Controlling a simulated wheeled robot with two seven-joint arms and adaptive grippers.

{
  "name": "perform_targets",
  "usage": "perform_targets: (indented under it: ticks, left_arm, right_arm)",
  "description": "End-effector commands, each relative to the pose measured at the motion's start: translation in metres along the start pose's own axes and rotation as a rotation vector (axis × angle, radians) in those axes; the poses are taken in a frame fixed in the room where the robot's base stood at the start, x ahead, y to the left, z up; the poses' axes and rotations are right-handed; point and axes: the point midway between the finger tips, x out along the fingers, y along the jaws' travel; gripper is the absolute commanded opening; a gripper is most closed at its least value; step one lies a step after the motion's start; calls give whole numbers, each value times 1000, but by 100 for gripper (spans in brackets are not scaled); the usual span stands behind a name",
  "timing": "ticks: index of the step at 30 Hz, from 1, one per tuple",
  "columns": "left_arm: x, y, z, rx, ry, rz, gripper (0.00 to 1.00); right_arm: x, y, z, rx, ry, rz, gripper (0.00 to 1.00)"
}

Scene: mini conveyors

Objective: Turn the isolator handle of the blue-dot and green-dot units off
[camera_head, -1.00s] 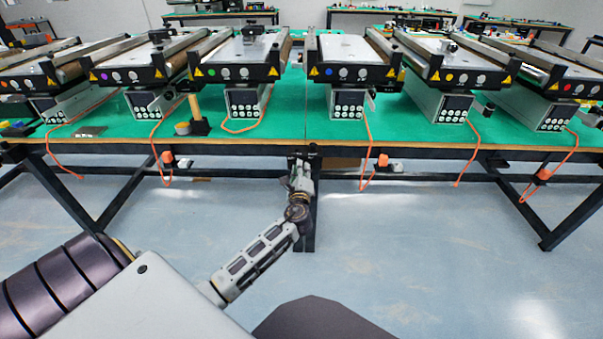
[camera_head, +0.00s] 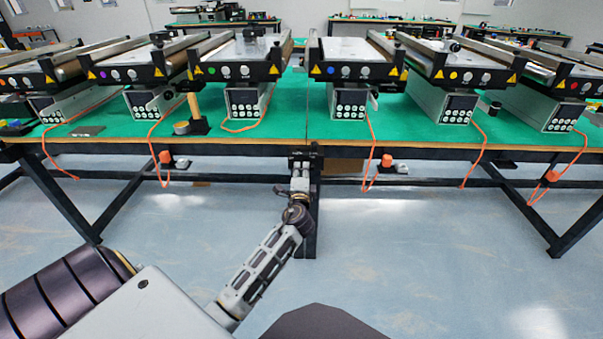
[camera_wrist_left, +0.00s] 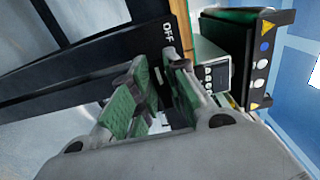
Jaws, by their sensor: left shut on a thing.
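The green-dot unit (camera_head: 240,72) and the blue-dot unit (camera_head: 352,72) stand side by side at the middle of the green bench; the blue-dot unit also shows in the left wrist view (camera_wrist_left: 262,62). My left gripper (camera_head: 300,170) is at the bench's front edge, by the middle leg, below and between these units. In the left wrist view its green-padded fingers (camera_wrist_left: 152,98) are closed beside a black plate with the white word OFF (camera_wrist_left: 168,32). It is shut on what seems to be the isolator handle there, mostly hidden by the fingers. My right gripper is not in view.
Orange cables hang over the bench edge (camera_head: 420,150). The floor in front is clear.

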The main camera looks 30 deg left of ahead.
Motion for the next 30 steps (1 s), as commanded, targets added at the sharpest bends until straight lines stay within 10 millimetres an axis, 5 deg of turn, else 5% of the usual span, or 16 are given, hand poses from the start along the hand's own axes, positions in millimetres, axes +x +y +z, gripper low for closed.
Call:
perform_targets:
  ticks: [8, 9, 13, 30]
  left_arm:
    - [0, 1, 1, -5, -2, 3, 0]
    - [0, 1, 1, -4, -2, 3, 21]
    - [0, 1, 1, -3, -2, 2, 38]
    - [-8, 1, 0, -2, 0, 2, 38]
  right_arm:
    - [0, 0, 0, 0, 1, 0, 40]
    - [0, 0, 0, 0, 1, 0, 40]
    - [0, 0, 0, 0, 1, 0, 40]
    - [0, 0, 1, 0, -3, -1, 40]
